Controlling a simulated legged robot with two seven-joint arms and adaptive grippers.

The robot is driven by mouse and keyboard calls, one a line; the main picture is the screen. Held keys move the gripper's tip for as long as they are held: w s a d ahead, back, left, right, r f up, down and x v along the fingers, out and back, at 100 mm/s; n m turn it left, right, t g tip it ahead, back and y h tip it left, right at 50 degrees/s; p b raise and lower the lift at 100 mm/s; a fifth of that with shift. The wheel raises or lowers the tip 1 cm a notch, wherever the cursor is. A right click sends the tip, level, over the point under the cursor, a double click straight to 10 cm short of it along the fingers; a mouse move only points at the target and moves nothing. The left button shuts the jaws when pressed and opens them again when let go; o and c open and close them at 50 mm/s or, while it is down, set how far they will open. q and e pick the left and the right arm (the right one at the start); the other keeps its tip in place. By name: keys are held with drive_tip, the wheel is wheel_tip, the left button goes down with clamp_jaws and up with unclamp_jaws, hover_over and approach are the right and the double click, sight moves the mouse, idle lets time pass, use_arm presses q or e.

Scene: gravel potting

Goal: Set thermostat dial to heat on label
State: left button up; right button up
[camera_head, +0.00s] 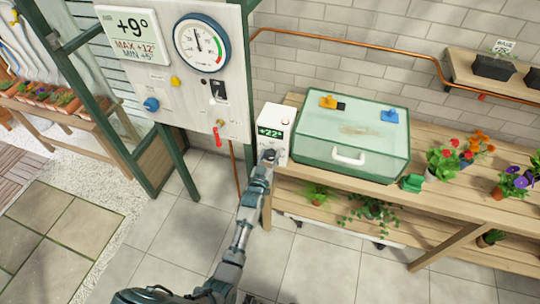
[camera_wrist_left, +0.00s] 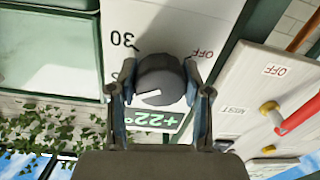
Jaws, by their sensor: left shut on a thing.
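The thermostat (camera_head: 273,133) is a white box at the left end of the wooden bench, with a green display (camera_head: 270,133) reading +22°. My left gripper (camera_head: 268,156) is at the lower front of the box. In the left wrist view, its two fingers are shut on the sides of the round grey dial (camera_wrist_left: 160,76). The dial's white pointer mark (camera_wrist_left: 149,96) slants toward the lower left of that picture. A black "30" (camera_wrist_left: 122,39) is left of the dial and a red "OFF" (camera_wrist_left: 202,53) is right of it. No heat on label is readable. My right gripper is not in view.
A glass-lidded green propagator box (camera_head: 352,139) stands right beside the thermostat on the bench (camera_head: 455,205). To the left, a panel (camera_head: 183,105) carries a gauge (camera_head: 201,43), knobs and a red-handled valve (camera_head: 217,135). The paved floor (camera_head: 325,265) in front is clear.

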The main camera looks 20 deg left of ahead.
use_arm(q)
drive_tip(key=o, duration=1.2)
drive_tip(key=shift+w+a+r, duration=0.1)
drive_tip(key=shift+r, duration=0.3)
drive_tip(key=shift+c, duration=0.2)
drive_tip(key=shift+f, duration=0.15)
drive_tip(key=shift+f, duration=0.1)
drive_tip(key=shift+s+f, duration=0.1)
drive_tip(key=shift+s, duration=0.45)
drive_tip(key=s, duration=1.1)
